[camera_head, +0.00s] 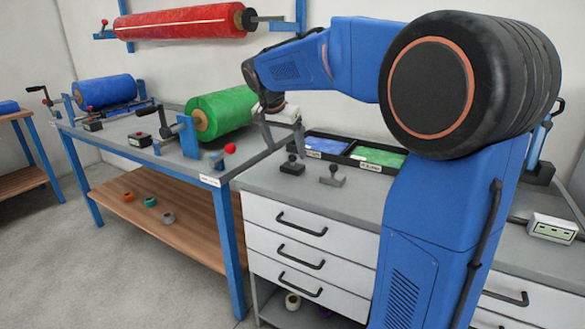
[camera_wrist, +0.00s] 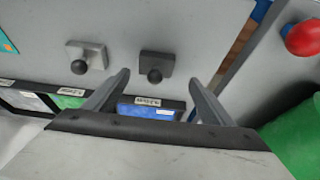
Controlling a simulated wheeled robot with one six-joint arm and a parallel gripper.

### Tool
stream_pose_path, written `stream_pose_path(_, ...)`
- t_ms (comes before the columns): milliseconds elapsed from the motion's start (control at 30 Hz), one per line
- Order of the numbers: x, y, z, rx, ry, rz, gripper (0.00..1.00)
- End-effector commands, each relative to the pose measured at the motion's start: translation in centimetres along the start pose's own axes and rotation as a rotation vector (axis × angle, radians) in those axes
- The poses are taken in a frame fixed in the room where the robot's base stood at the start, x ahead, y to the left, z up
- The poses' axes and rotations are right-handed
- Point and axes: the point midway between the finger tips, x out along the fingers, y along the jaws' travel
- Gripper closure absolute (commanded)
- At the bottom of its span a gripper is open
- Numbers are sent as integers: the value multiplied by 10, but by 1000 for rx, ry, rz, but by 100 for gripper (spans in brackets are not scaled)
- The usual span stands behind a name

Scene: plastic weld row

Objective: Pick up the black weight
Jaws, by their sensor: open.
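The black weight (camera_head: 291,168) is a dark block with a round black knob. It stands on the grey top of the drawer cabinet, left of a lighter grey weight (camera_head: 332,179) of the same shape. In the wrist view the black weight (camera_wrist: 155,62) lies ahead of and roughly between my two fingertips. The grey weight (camera_wrist: 87,56) is to its left there. My gripper (camera_wrist: 159,79) is open with nothing between its fingers. In the head view my gripper (camera_head: 284,138) hangs above the counter, behind the black weight and apart from it.
A black tray with blue and green labelled compartments (camera_head: 378,156) lies behind the weights. A green roll (camera_head: 222,112) on a stand and a red knob (camera_head: 230,148) are on the bench at left. The counter front is clear.

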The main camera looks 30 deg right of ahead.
Motion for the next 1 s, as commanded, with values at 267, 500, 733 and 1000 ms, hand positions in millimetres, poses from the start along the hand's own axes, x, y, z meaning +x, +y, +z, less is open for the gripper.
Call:
stream_pose_path(267,18,2,1,0,-1,1,23)
stream_pose_path(500,50,8,4,0,-2,2,23)
stream_pose_path(733,63,8,3,0,0,0,23)
stream_pose_path(1000,62,8,3,0,0,0,45)
